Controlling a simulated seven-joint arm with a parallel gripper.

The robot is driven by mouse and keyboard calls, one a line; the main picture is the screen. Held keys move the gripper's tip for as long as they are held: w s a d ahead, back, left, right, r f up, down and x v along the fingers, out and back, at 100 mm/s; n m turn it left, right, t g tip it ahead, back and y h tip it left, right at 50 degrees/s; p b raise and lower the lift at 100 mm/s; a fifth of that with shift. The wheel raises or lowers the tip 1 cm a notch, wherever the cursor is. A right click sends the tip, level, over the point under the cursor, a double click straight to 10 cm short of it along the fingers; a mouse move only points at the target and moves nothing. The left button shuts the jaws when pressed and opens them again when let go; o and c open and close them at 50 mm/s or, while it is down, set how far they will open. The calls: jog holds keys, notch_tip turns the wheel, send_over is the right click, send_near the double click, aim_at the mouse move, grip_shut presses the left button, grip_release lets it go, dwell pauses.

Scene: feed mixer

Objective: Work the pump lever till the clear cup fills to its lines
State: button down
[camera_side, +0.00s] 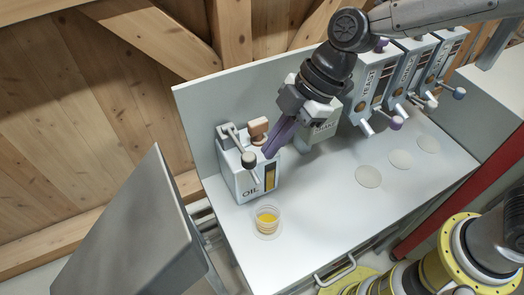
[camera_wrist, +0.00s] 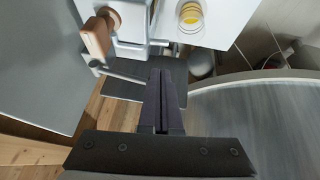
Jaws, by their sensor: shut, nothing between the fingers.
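The white oil pump box (camera_side: 243,182), marked OIL, stands at the left end of the bench. Its grey lever ends in a dark ball knob (camera_side: 248,160) in front of the box. In the wrist view, a thin lever rod (camera_wrist: 125,76) runs toward my fingers. The clear cup (camera_side: 267,219) stands upright before the box with yellow oil in it; it also shows in the wrist view (camera_wrist: 190,14). Its lines are too small to read against the oil level. My gripper (camera_side: 268,154) is shut and empty, its purple fingers beside the knob; contact cannot be told.
A grey panel (camera_side: 135,235) stands at the left. The bench middle is clear.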

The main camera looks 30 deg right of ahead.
jog(key=v, duration=0.9)
jog(key=shift+s, duration=0.25)
jog(key=s+d+m+t+h, duration=0.1)
jog(key=s+d+m, duration=0.4)
jog(key=d, duration=0.4)
jog(key=s+d+f+m+t+h, duration=0.1)
jog(key=s+d+m+t+h, duration=0.1)
jog(key=s+d+m, duration=0.3)
jog(key=s+d+m+t+h, duration=0.1)
jog(key=s+d+m+h, duration=0.1)
jog(key=s+d+m, duration=0.3)
jog(key=d+m, duration=0.3)
jog(key=d, duration=0.4)
jog(key=shift+s+d+f+t, duration=0.2)
jog(key=shift+d+f+t, duration=0.1)
jog(key=shift+f, duration=0.1)
